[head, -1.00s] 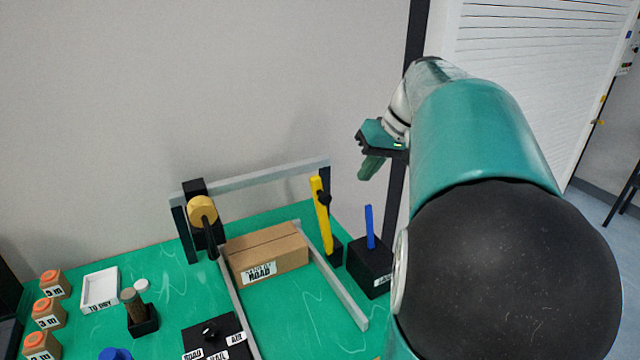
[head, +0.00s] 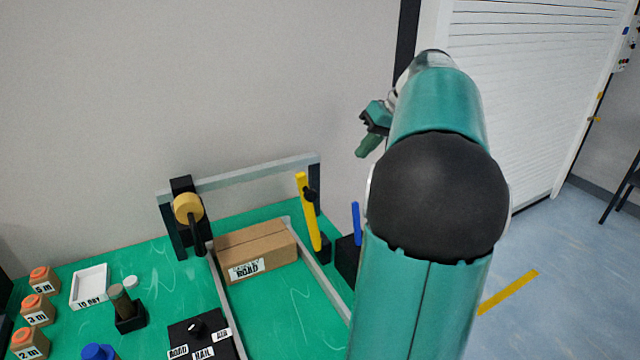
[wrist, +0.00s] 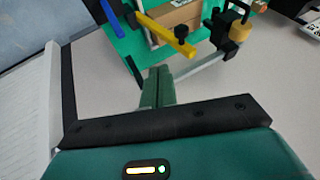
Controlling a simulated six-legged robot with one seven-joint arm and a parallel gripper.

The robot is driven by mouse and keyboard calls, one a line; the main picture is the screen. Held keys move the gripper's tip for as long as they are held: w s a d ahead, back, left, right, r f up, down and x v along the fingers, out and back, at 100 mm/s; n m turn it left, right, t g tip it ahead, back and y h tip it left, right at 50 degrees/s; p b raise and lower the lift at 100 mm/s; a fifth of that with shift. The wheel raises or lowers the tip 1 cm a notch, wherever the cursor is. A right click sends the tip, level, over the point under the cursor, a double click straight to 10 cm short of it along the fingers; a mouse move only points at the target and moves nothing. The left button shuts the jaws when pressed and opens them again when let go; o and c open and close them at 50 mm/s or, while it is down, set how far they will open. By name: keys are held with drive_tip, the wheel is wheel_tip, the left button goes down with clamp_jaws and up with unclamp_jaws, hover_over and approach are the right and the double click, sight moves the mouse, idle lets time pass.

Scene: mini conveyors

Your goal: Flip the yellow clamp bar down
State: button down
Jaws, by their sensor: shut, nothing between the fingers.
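The yellow clamp bar (head: 308,211) stands nearly upright, leaning slightly, on a black base at the right of the conveyor frame, with a black knob near its top. In the wrist view the yellow bar (wrist: 166,36) points toward me, above and beyond the fingertips. My gripper (head: 368,146) is in the air to the right of and above the bar, apart from it. In the wrist view my green fingers (wrist: 157,74) are together with nothing between them.
A cardboard box (head: 254,249) sits between the grey rails. A blue lever (head: 356,223) on a black block is right of the bar. A grey crossbar (head: 240,180) with a yellow-faced roller (head: 188,208) spans the back. Labelled blocks and a white tray (head: 89,287) are left.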

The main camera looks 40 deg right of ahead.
idle(0.3)
drive_tip(key=a+r+x, duration=0.1)
drive_tip(key=a+x, duration=0.1)
drive_tip(key=x, duration=1)
drive_tip(key=shift+w+a+f, duration=0.3)
drive_tip(key=shift+a, duration=0.1)
drive_tip(key=shift+a, duration=0.1)
